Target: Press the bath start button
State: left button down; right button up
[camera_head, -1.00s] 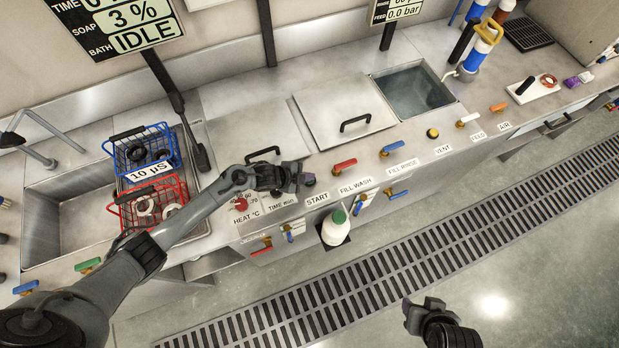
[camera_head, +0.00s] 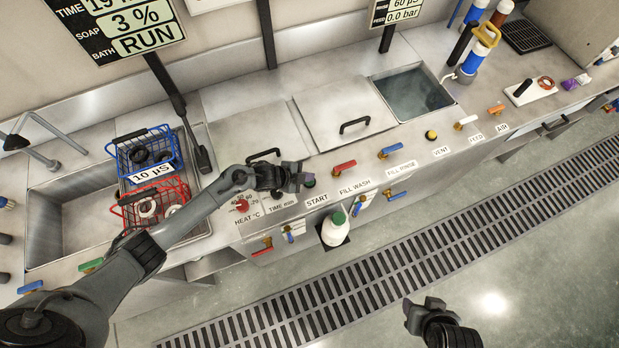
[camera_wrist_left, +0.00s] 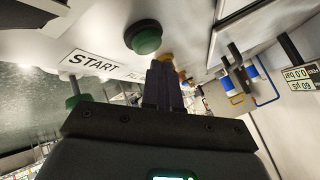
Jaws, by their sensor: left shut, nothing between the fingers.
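The green start button (camera_head: 309,181) sits on the bench's front ledge above the START label (camera_head: 317,200). It also shows as a round green button (camera_wrist_left: 143,37) in the left wrist view. My left gripper (camera_head: 297,178) is shut and empty, with its fingertips right beside the button. In the left wrist view the closed fingers (camera_wrist_left: 162,82) point up just below and right of the button, and I cannot tell whether they touch it. The display (camera_head: 128,25) reads BATH RUN and SOAP 3 %. My right gripper (camera_head: 427,308) hangs over the floor at lower right; its jaws are unclear.
Red (camera_head: 344,167) and blue (camera_head: 397,149) valve handles stand right of the button. A lidded bath (camera_head: 340,105) and an open water tank (camera_head: 414,90) lie behind. Blue (camera_head: 143,150) and red (camera_head: 150,203) baskets stand left. A white bottle (camera_head: 334,228) sits below the ledge.

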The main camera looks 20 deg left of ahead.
pick_arm(q)
jog(key=shift+r, duration=0.15)
notch_tip(320, 180, up, 5)
jog(key=p, duration=0.4)
jog(key=shift+p, duration=0.3)
dwell(0.4)
